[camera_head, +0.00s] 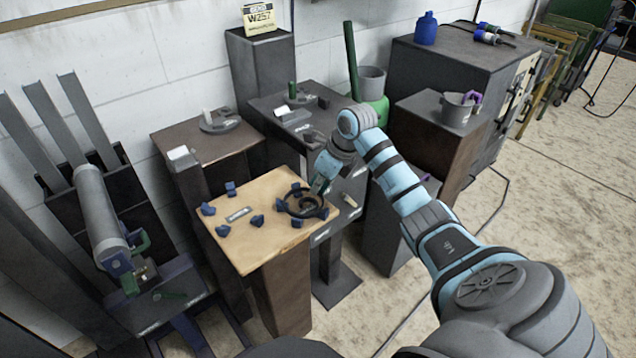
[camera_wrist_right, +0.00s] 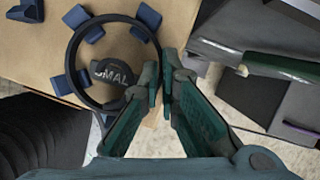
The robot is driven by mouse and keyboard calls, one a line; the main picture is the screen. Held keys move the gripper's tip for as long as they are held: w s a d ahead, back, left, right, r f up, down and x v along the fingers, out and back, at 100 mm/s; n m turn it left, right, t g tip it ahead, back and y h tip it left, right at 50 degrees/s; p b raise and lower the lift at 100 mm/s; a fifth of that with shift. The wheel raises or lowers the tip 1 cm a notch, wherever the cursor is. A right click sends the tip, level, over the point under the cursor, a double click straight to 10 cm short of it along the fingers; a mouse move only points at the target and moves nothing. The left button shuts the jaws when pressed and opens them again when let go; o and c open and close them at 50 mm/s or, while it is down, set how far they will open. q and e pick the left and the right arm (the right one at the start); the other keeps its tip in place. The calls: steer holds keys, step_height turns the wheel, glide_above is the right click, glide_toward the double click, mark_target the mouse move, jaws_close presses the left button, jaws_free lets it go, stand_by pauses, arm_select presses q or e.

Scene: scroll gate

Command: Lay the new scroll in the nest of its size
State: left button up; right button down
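The scroll, a dark open ring (camera_head: 290,207), is at the right end of the wooden tabletop (camera_head: 262,257), among blue blocks. In the right wrist view the ring (camera_wrist_right: 72,52) lies across or above blue blocks (camera_wrist_right: 62,84); contact with them is unclear. A dark round piece reading "SMAL" (camera_wrist_right: 112,74) shows inside it. My right gripper (camera_head: 320,184) is at the ring's far right side. Its teal fingers (camera_wrist_right: 161,84) are close together with the ring's wall between them; the fingers hide part of the ring. My left gripper is out of view.
Dark pedestals stand behind, one bearing a grey pot (camera_head: 458,108). A green post (camera_head: 351,60) and grey bucket (camera_head: 371,80) stand beyond my right arm. A grey cylinder on a rack (camera_head: 101,212) is at left. Open floor lies at right.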

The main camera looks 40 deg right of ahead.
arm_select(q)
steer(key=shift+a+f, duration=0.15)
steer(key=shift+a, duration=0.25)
arm_select(e)
steer(key=shift+s+a+f, duration=0.1)
steer(key=shift+s+f, duration=0.1)
steer(key=shift+f, duration=0.2)
steer(key=c, duration=1.8)
jaws_free()
steer(key=shift+w+f, duration=0.1)
steer(key=shift+w, duration=0.05)
steer(key=shift+o, duration=0.4)
steer(key=shift+r, duration=0.2)
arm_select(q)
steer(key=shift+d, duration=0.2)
arm_select(e)
steer(key=v, duration=1.1)
steer(key=shift+r, duration=0.4)
